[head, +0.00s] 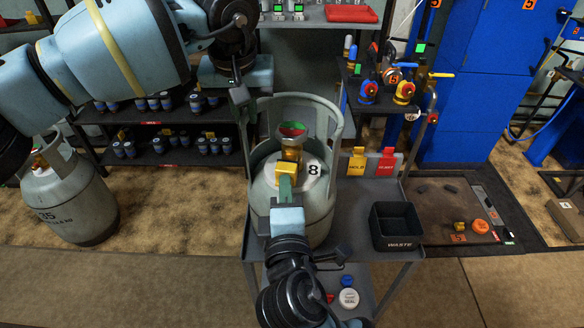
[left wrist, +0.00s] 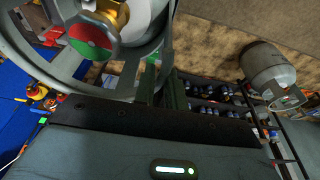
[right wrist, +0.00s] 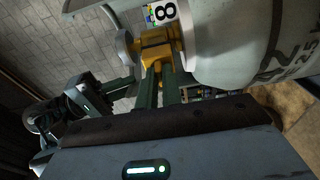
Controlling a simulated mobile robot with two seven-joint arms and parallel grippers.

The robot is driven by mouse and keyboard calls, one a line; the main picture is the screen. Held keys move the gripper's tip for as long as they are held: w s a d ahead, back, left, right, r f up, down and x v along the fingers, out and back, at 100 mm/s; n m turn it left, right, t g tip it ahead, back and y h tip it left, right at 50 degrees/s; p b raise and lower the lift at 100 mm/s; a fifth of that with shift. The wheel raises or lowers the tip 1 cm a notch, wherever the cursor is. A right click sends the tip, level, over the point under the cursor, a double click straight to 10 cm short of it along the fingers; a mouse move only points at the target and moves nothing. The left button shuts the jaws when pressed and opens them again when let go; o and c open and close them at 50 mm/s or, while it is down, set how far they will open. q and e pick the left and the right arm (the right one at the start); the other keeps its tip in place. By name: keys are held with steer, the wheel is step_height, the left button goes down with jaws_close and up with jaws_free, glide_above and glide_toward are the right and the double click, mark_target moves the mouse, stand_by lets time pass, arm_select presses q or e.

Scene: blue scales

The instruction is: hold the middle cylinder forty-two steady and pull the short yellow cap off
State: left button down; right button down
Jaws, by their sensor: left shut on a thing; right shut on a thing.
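The short yellow cap (head: 286,168) sits at the valve's front outlet. My right gripper (head: 285,186) is shut on the cap, which also shows in the right wrist view (right wrist: 157,50).
A black waste bin (head: 397,228) stands on the trolley's right, near yellow and red tags (head: 373,163). Small caps and a white seal tub (head: 348,298) lie near the trolley's front. Another cylinder marked 35 (head: 68,195) stands on the floor at left. Shelves and blue cabinets line the back.

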arm_select(q)
steer(key=shift+a, duration=0.15)
arm_select(e)
steer(key=shift+s+a, duration=0.15)
steer(key=shift+s, duration=0.7)
steer(key=shift+s+a, duration=0.15)
steer(key=shift+s, duration=0.7)
steer(key=shift+s+a, duration=0.2)
steer(key=shift+s, duration=0.75)
steer(key=shift+s+a, duration=0.15)
steer(key=shift+s, duration=0.75)
steer(key=shift+s+a, duration=0.2)
steer(key=shift+s, duration=0.75)
arm_select(q)
steer(key=c, duration=1.4)
jaws_free()
steer(key=shift+w, duration=0.1)
steer(key=shift+o, duration=0.2)
steer(key=shift+r, duration=0.1)
steer(key=v, duration=1.2)
